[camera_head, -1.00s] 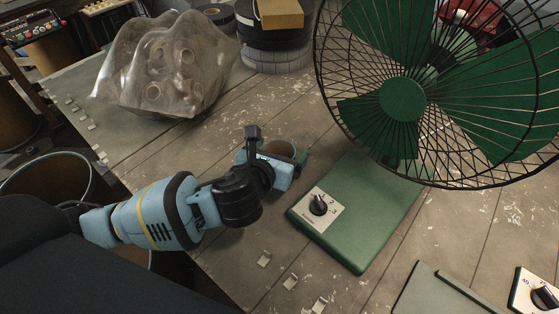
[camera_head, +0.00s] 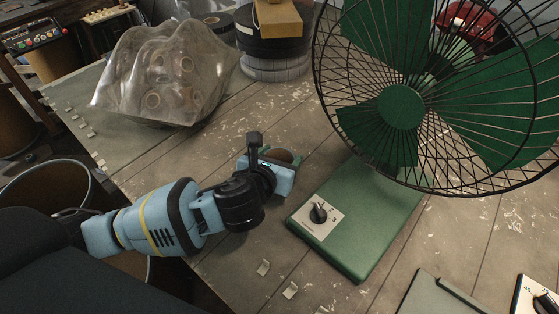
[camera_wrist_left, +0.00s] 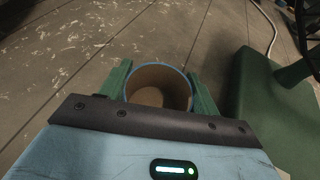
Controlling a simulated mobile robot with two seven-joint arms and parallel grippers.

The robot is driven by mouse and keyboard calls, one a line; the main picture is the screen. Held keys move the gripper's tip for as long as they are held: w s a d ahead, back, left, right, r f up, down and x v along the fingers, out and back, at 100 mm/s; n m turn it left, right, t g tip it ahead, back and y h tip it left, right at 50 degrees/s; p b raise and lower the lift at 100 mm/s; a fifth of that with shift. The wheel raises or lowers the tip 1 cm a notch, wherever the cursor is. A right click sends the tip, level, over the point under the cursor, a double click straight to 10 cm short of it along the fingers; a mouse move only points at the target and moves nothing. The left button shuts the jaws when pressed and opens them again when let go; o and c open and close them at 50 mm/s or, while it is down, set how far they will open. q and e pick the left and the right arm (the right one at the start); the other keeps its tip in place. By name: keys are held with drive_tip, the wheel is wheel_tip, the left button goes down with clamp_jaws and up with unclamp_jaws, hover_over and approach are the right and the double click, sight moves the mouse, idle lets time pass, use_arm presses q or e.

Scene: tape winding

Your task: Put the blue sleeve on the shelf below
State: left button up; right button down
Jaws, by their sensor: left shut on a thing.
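The blue sleeve (camera_wrist_left: 160,86) is a short round tube with a thin blue rim and a brown inside. In the left wrist view it sits between the two green fingers of my left gripper (camera_wrist_left: 158,88), which is shut on it. In the head view my left gripper (camera_head: 283,162) is over the table, just left of the fan's green base, and the sleeve (camera_head: 281,155) shows partly behind it. I cannot tell whether the sleeve touches the tabletop. My right gripper is not in view. I cannot make out a shelf below.
A green fan (camera_head: 400,106) with a wire cage stands on its base (camera_head: 356,230) close to the gripper. A clear plastic bag (camera_head: 165,75) of rolls lies at the back left. A round bin (camera_head: 84,173) stands beyond the table's left edge. Worn tabletop (camera_head: 225,140) between bag and gripper is clear.

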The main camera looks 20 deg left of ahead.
use_arm(q)
drive_tip(key=shift+r, duration=0.6)
drive_tip(key=shift+s+r+p, duration=0.2)
drive_tip(key=shift+r+p, duration=0.05)
drive_tip(key=shift+r, duration=0.4)
drive_tip(key=shift+s+r+p, duration=0.2)
drive_tip(key=shift+r+p, duration=0.05)
drive_tip(key=shift+r, duration=0.35)
drive_tip(key=s, duration=0.5)
drive_tip(key=s+r+p, duration=0.1)
drive_tip(key=s, duration=0.9)
drive_tip(key=shift+s+a+r+p, duration=0.1)
drive_tip(key=shift+a+r+p, duration=0.05)
drive_tip(key=shift+a+p, duration=0.2)
drive_tip(key=w+a+r, duration=0.4)
drive_tip(key=w+a, duration=0.1)
drive_tip(key=shift+w+r, duration=0.35)
drive_tip(key=shift+d, duration=0.1)
